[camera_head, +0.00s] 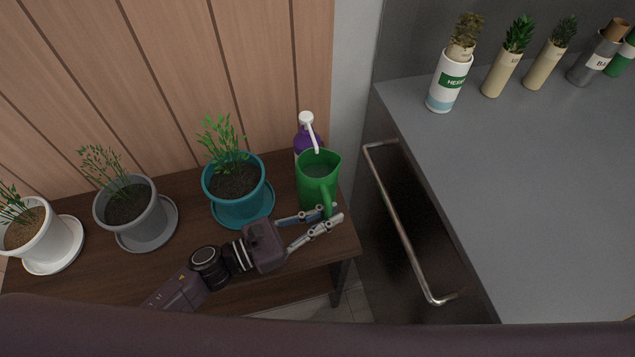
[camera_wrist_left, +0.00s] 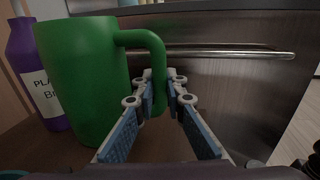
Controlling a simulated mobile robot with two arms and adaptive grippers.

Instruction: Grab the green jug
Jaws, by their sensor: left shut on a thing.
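The green jug (camera_head: 316,181) stands upright at the right end of the dark wooden bench (camera_head: 85,262). In the left wrist view the jug (camera_wrist_left: 82,75) fills the left part, with its handle (camera_wrist_left: 157,60) on the right side. My left gripper (camera_head: 331,214) reaches in from the left, and its fingers are on the jug's handle. In the left wrist view the left gripper's fingertips (camera_wrist_left: 161,92) are shut on the lower part of the handle, one on each side. My right gripper is in neither view.
A purple bottle (camera_head: 304,139) with a white pump stands right behind the jug. A teal pot (camera_head: 233,207) with a plant is to its left, with grey and white pots farther left. The grey counter (camera_head: 540,170) with its metal rail (camera_head: 398,225) is close on the right.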

